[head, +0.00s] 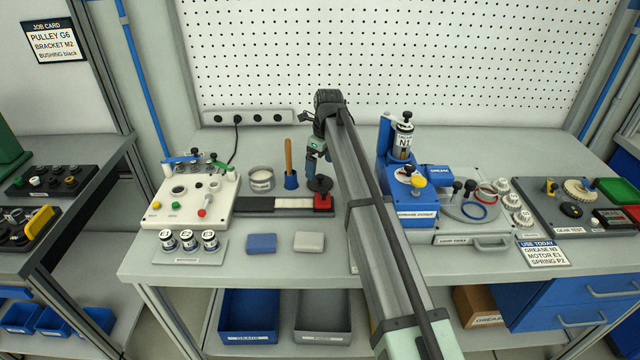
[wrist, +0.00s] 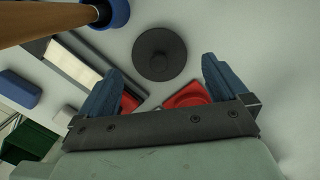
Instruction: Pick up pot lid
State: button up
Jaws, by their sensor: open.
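The pot lid is a dark round disc with a small central knob (head: 320,184). It lies near the right end of the black and white strip in the head view, by a red block. In the wrist view the lid (wrist: 159,70) is flat and fully visible, just beyond and between the two blue fingertips. My gripper (head: 315,154) is open and empty, above the lid and apart from it. Its fingers show in the wrist view (wrist: 160,64), spread to either side. A grey pot (head: 261,187) with a white label stands to the left.
A blue holder (head: 291,183) with an upright wooden handle stands close left of the lid. The red block (head: 323,203) is just in front. A blue grease stand (head: 415,213) is to the right. Blue (head: 262,243) and grey (head: 309,242) blocks lie nearer the front edge.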

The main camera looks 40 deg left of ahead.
aim_at(320, 175)
jog(key=shift+s+f, duration=0.1)
jog(key=shift+f, duration=2.55)
jog(key=c, duration=0.8)
notch_tip(320, 175, up, 9)
jog(key=shift+f, duration=0.1)
jog(key=shift+a+r, duration=0.25)
jog(key=shift+r, duration=0.1)
jog(key=w+a+r+n, duration=0.1)
jog(key=a+r+n, duration=0.1)
jog(key=a, duration=0.9)
jog(key=s+a+n, duration=0.1)
jog(key=s+n, duration=0.1)
jog(key=s, duration=1.1)
jog(key=shift+s+r+n+g, duration=0.2)
jog(key=shift+s+n+g, duration=0.1)
jog(key=shift+s, duration=0.1)
